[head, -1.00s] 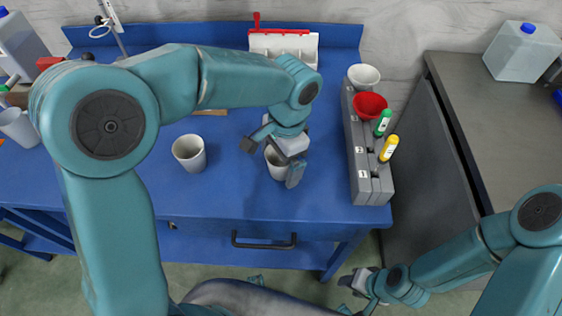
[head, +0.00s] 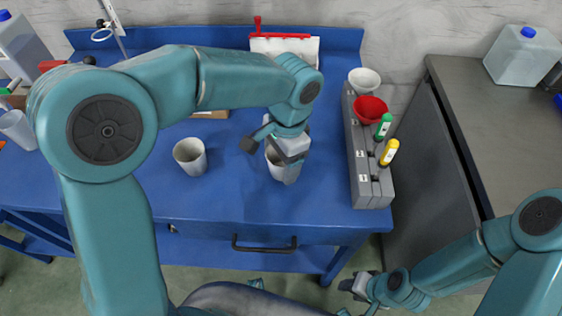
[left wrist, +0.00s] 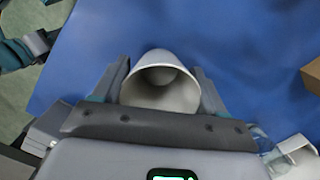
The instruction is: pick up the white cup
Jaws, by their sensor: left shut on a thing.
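A white cup (head: 277,166) is under my left gripper (head: 278,158) on the blue table, partly hidden by the gripper. In the left wrist view the cup (left wrist: 162,85) lies between the two fingers of my left gripper (left wrist: 160,88), with its open rim towards the camera. The left gripper is shut on this cup. I cannot tell whether its base touches the table. A second white cup (head: 190,156) stands upright on the table to the left. My right gripper (head: 358,284) is low in front of the table, away from both cups; its jaw state is unclear.
A grey rack (head: 369,190) on the right holds a white bowl (head: 364,80), a red bowl (head: 370,109), a green bottle (head: 383,126) and a yellow bottle (head: 389,152). A white holder with a red top (head: 284,46) stands at the back. The blue table (head: 235,196) is clear in front of the cups.

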